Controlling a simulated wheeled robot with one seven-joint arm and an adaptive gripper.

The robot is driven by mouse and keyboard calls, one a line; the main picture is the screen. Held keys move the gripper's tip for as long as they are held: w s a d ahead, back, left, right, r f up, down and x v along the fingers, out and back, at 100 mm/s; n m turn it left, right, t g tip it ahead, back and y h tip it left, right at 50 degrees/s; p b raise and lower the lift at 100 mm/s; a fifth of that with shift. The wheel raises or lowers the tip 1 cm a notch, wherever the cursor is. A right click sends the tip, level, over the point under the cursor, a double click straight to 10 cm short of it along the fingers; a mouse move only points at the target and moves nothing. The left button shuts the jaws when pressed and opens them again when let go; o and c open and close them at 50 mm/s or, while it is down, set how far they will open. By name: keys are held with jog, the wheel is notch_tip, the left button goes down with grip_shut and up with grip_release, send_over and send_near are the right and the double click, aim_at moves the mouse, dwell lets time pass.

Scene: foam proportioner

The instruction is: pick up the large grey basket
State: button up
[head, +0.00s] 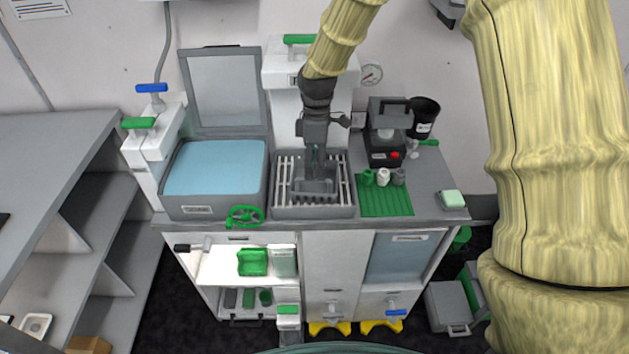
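My gripper (315,183) points down in front of the white machine, over the slatted metal tray (345,212).
A blue-filled basin (215,168) with a raised lid (224,92) is at left. A black grinder-like device (386,135) and a black container (424,117) stand behind the mat. A sponge (452,199) lies at the counter's right edge. A grey box (447,305) is on the floor.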

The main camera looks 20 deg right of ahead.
jog(key=f, duration=0.1)
jog(key=f+p, duration=0.1)
jog(key=f, duration=0.1)
jog(key=shift+s+a, duration=0.15)
jog(key=shift+a, duration=0.2)
jog(key=shift+s+f+p, duration=0.2)
jog(key=shift+f+p, duration=0.15)
jog(key=shift+f, duration=0.4)
jog(key=shift+c, duration=0.3)
grip_shut()
